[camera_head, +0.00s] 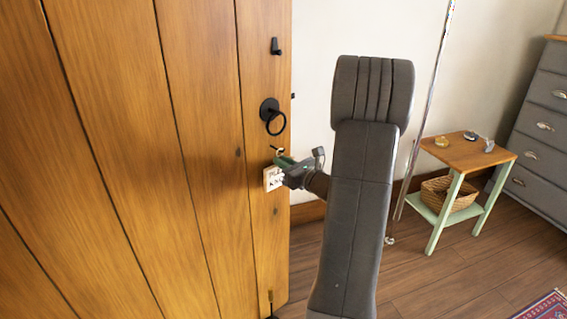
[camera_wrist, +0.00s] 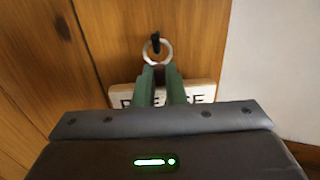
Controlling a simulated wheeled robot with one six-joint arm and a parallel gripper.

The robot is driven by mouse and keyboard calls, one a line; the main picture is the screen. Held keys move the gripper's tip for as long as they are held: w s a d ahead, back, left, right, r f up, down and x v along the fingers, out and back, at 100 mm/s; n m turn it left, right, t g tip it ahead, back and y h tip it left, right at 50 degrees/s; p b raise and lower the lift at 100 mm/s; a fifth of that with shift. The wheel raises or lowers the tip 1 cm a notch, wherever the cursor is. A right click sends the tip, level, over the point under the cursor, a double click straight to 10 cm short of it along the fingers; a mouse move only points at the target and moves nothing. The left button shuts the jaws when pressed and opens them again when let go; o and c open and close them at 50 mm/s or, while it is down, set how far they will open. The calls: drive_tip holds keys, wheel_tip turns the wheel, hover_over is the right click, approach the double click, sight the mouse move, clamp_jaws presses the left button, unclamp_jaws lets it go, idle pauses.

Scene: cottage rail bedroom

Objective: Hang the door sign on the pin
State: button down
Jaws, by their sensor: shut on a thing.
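The door sign (camera_head: 271,181) is a small pale plaque with dark lettering, close against the wooden door. In the wrist view the sign (camera_wrist: 205,93) lies behind my green fingers, which hide the middle of its lettering. My gripper (camera_head: 286,163) is shut on the sign near its top; the fingers also show in the wrist view (camera_wrist: 160,72). A pale ring (camera_wrist: 146,53) stands above the fingertips. The dark pin (camera_wrist: 155,37) overlaps the top of the ring. I cannot tell whether the pin passes through the ring or only lines up with it.
The plank door (camera_head: 205,150) carries a black ring handle (camera_head: 270,108) above the sign and a black hook (camera_head: 275,47) higher up. A small table (camera_head: 455,152) with a basket (camera_head: 440,193) and a grey dresser (camera_head: 540,120) stand at right.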

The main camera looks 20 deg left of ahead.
drive_tip(key=shift+s+f+b, duration=0.15)
drive_tip(key=shift+f+b, duration=0.2)
drive_tip(key=shift+f, duration=0.15)
drive_tip(key=shift+s+d+f, duration=0.1)
drive_tip(key=shift+f, duration=0.25)
drive_tip(key=shift+r, duration=0.35)
idle(0.6)
drive_tip(key=c, duration=1.4)
unclamp_jaws()
drive_tip(key=shift+c, duration=0.2)
drive_tip(key=v, duration=1.3)
drive_tip(key=shift+d+r, duration=0.4)
drive_tip(key=shift+r, duration=0.05)
drive_tip(key=shift+a, duration=0.1)
